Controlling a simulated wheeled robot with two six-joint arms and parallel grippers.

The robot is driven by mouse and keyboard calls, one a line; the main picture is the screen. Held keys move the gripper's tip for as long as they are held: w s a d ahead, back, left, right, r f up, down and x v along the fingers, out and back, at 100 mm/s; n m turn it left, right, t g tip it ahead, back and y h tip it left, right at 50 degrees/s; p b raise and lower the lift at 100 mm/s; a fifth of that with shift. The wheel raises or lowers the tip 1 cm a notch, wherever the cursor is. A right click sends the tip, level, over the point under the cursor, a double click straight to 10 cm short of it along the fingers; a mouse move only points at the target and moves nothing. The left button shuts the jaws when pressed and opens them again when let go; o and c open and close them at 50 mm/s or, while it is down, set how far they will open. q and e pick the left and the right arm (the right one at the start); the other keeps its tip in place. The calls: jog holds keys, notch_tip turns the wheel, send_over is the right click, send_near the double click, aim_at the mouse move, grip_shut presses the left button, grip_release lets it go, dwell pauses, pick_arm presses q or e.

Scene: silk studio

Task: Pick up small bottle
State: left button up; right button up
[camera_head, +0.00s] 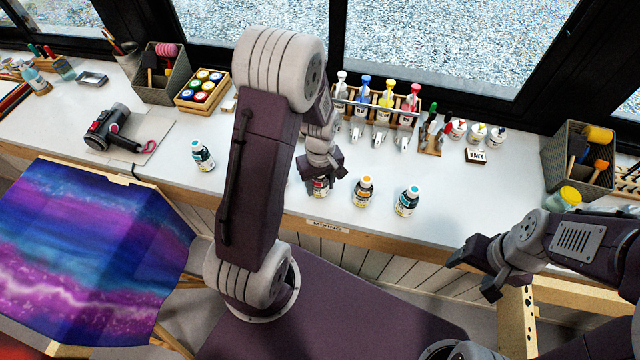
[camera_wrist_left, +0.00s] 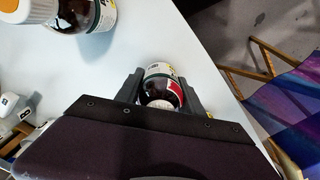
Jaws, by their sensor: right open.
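A small bottle with a red and white label (camera_head: 320,187) is on the white table under my left gripper (camera_head: 322,166), which partly hides it. In the left wrist view this bottle (camera_wrist_left: 160,85) is between the two fingers of my left gripper (camera_wrist_left: 160,92). The fingers lie close along both its sides; I cannot tell whether they press on it. My right gripper (camera_head: 474,268) is open and empty, in front of the table edge at the right. Similar small bottles stand nearby: an orange-capped one (camera_head: 362,192), a blue-capped one (camera_head: 407,201) and another (camera_head: 203,155) at the left.
A wooden rack (camera_head: 350,101) of coloured bottles stands behind. A basket (camera_head: 562,160) stands at the right. Painted silk (camera_head: 80,250) hangs at the front left.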

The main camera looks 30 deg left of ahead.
pick_arm(q)
jog(key=shift+c, duration=0.7)
jog(key=shift+w+r, duration=0.15)
jog(key=shift+r, duration=0.4)
notch_tip(320, 180, up, 3)
jog(key=shift+r, duration=0.1)
jog(key=s+d+r, duration=0.6)
jog(key=d, duration=0.4)
jog(key=shift+r, duration=0.35)
jog(key=shift+d, duration=0.1)
